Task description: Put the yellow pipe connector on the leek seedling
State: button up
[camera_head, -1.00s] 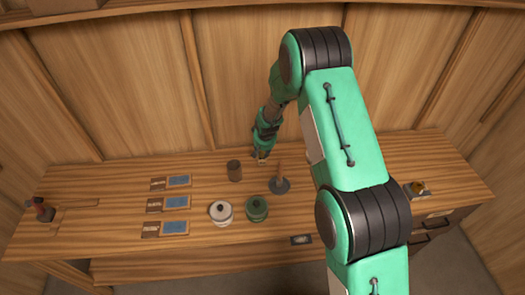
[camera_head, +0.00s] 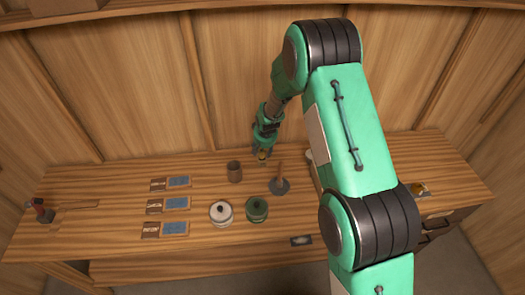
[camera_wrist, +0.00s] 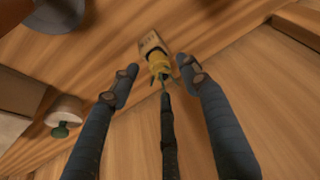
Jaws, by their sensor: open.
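The yellow pipe connector (camera_wrist: 160,67) lies just beyond my fingertips in the wrist view, at the end of a small beige block or card (camera_wrist: 151,44). In the head view it is a small yellow spot (camera_head: 262,155) near the back of the bench. My gripper (camera_wrist: 158,78) is open, with its fingers on either side of the line to the connector and apart from it. My gripper (camera_head: 262,147) also shows above the connector in the head view. I cannot make out which thing is the leek seedling.
A brown cup (camera_head: 235,171), a dark-based stand (camera_head: 279,185), a white pot (camera_head: 221,213) and a green pot (camera_head: 256,209) stand in front. Several cards with blue panels (camera_head: 177,204) lie left. A small golden thing (camera_head: 420,189) lies right. The back wall is close behind.

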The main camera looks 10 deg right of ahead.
jog(key=v, duration=0.9)
dwell(0.8)
jog(key=s+d+r, duration=0.3)
jog(key=s+r, duration=0.6)
jog(key=r, duration=0.4)
jog(key=s+d+r, duration=0.2)
jog(key=s+r, duration=0.7)
jog(key=r, duration=0.4)
jog(key=s+d+r, duration=0.1)
jog(key=s+r, duration=0.2)
jog(key=s, duration=0.7)
jog(key=s+d+r+t, duration=0.1)
jog(key=s+r, duration=0.1)
jog(key=s, duration=0.8)
jog(key=s+d+r+m, duration=0.1)
jog(key=s+r, duration=0.2)
jog(key=s, duration=0.7)
jog(key=shift+s+d+r+t, duration=0.2)
jog(key=shift+d+r+t, duration=0.05)
jog(key=shift+r+t, duration=0.05)
